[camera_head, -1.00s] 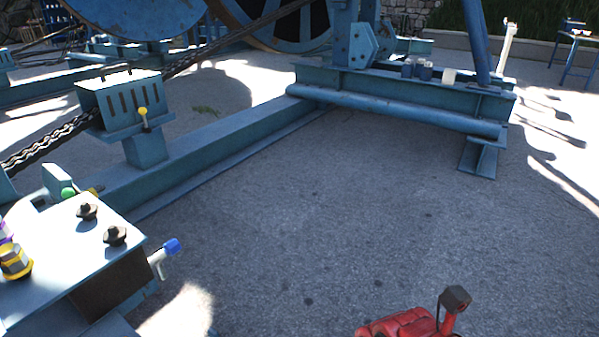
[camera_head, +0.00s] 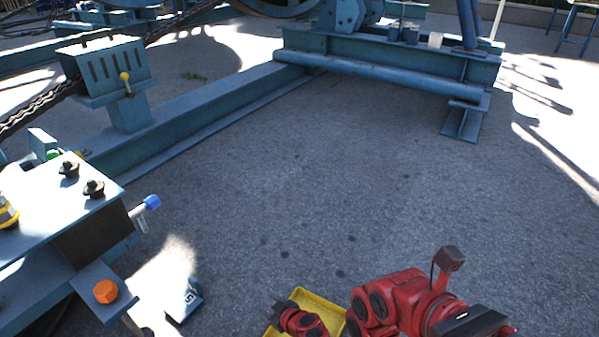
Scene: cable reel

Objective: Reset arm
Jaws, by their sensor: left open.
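My right gripper is not in view.
A blue steel frame (camera_head: 390,75) crosses the back, with a long beam (camera_head: 200,112) leading left. A blue bench (camera_head: 75,215) stands at left. A red machine (camera_head: 405,295) and a yellow tray (camera_head: 325,305) are at the bottom. The middle ground is clear.

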